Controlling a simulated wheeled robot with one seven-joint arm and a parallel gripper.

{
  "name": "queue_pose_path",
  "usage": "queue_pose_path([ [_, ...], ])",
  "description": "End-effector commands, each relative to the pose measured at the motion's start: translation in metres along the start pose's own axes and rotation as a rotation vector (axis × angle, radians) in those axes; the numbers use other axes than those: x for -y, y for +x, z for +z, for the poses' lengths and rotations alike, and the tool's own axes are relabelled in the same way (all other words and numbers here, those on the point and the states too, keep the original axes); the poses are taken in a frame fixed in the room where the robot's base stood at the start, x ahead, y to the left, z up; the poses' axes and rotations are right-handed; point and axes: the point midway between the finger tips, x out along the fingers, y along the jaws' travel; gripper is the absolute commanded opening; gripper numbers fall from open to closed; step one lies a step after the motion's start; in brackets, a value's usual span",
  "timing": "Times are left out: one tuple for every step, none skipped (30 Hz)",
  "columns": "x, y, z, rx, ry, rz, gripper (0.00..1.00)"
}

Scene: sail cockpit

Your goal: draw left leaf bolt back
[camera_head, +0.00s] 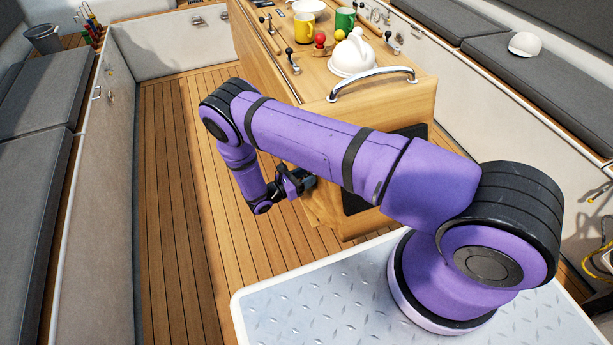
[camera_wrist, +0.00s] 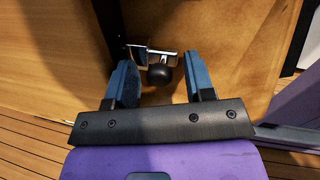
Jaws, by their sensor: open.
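The bolt (camera_wrist: 168,57) is a small chrome fitting with a round black knob (camera_wrist: 159,77), mounted on a wooden panel of the table in the wrist view. My gripper (camera_wrist: 160,66) is open, with one blue finger on each side of the knob. Gaps show between the knob and both fingers, and I see no contact. In the head view my gripper (camera_head: 300,182) is low beside the left side of the wooden table (camera_head: 315,202). The bolt is hidden there.
The tabletop carries a white domed piece (camera_head: 352,56), a yellow mug (camera_head: 303,27), a green mug (camera_head: 345,19) and several small levers. A chrome handrail (camera_head: 371,76) stands at its near end. Planked floor (camera_head: 165,170) is clear between the table and the left bench (camera_head: 35,112).

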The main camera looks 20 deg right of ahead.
Motion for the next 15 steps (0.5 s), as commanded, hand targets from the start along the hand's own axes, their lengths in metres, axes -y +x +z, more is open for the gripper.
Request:
queue_pose_path([
  [0.0001, 0.0024, 0.0001, 0.000, 0.000, 0.000, 0.49],
  [0.0000, 0.0034, 0.0000, 0.000, 0.000, 0.000, 0.49],
  [0.0000, 0.0042, 0.0001, 0.000, 0.000, 0.000, 0.49],
  [0.0000, 0.0047, 0.0001, 0.000, 0.000, 0.001, 0.49],
  [0.0000, 0.0049, 0.0001, 0.000, 0.001, 0.001, 0.49],
  [-0.0001, 0.0050, 0.0001, 0.000, 0.001, 0.001, 0.49],
  [-0.0001, 0.0050, 0.0001, 0.000, 0.001, 0.001, 0.49],
  [-0.0001, 0.0050, 0.0001, 0.000, 0.001, 0.001, 0.49],
  [-0.0001, 0.0049, 0.0001, 0.000, 0.001, 0.001, 0.49],
  [-0.0001, 0.0049, 0.0001, 0.000, 0.001, 0.001, 0.49],
  [-0.0001, 0.0049, 0.0001, 0.000, 0.001, 0.001, 0.49],
  [-0.0001, 0.0049, 0.0001, 0.000, 0.000, 0.001, 0.40],
  [-0.0001, 0.0049, 0.0000, 0.000, 0.000, 0.001, 0.33],
  [-0.0001, 0.0048, 0.0000, 0.000, 0.001, 0.001, 0.26],
  [-0.0003, 0.0048, 0.0000, 0.000, 0.001, 0.001, 0.17],
])
